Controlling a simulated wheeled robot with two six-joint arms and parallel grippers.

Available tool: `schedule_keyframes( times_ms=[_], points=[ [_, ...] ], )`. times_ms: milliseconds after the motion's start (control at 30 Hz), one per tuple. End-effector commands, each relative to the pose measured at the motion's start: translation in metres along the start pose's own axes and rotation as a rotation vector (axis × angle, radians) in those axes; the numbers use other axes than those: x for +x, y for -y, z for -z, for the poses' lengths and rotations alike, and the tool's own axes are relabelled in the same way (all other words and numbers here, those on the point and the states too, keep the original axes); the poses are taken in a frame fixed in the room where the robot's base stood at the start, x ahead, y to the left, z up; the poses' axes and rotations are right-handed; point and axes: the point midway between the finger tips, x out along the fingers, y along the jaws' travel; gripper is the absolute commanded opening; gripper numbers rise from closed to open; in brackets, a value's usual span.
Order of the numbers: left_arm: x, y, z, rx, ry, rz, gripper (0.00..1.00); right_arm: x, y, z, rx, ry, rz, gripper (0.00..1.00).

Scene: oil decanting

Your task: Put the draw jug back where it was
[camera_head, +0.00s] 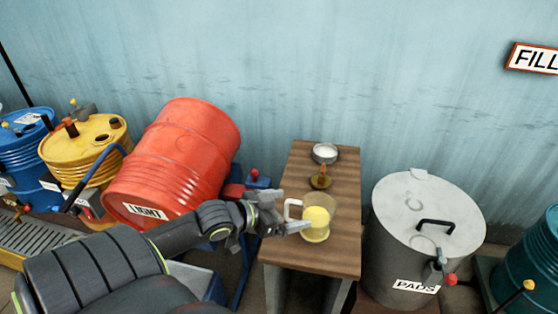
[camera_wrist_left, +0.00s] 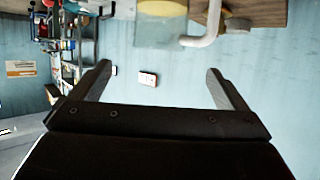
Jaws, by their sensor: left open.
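The draw jug (camera_head: 317,224) is a clear jug with yellow oil in it and a pale handle on its left side. It stands upright on the small wooden table (camera_head: 287,250). My left gripper (camera_head: 291,228) is open and empty, beside the jug's handle side, with a fingertip close to the jug. Whether they touch cannot be told. In the left wrist view, which is upside down, the open fingers (camera_wrist_left: 158,82) have nothing between them. The jug (camera_wrist_left: 160,32) and its handle (camera_wrist_left: 207,28) show at the top, beyond the fingers. My right gripper is not in view.
A small metal bowl (camera_head: 325,152) and a brown, brass-coloured item (camera_head: 320,181) stand behind the jug. The tilted red LIGHT drum (camera_head: 180,150) is left of the table. The grey PADS bin (camera_head: 425,215) is close on the right. The table's front right is clear.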

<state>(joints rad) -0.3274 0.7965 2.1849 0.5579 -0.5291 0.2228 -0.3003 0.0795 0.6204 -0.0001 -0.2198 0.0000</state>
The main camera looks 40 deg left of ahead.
Motion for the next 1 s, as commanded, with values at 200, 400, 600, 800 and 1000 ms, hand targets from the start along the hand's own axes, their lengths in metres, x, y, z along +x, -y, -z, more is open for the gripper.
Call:
schedule_keyframes(
  times_ms=[200,400,600,800,1000],
  points=[
    [-0.021,0.001,0.0,0.001,0.002,0.002,0.96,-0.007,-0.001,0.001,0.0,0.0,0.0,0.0],
    [-0.026,0.0,0.0,-0.002,-0.001,-0.001,0.96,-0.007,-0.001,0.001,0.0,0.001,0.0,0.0],
    [-0.026,0.0,0.0,-0.002,-0.001,0.0,0.96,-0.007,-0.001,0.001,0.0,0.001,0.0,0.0],
    [-0.025,0.0,0.0,-0.002,-0.001,0.0,0.96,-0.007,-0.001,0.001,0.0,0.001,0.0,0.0],
    [-0.026,-0.002,-0.006,-0.003,0.017,0.011,0.96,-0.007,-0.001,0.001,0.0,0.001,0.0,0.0]
  ],
)
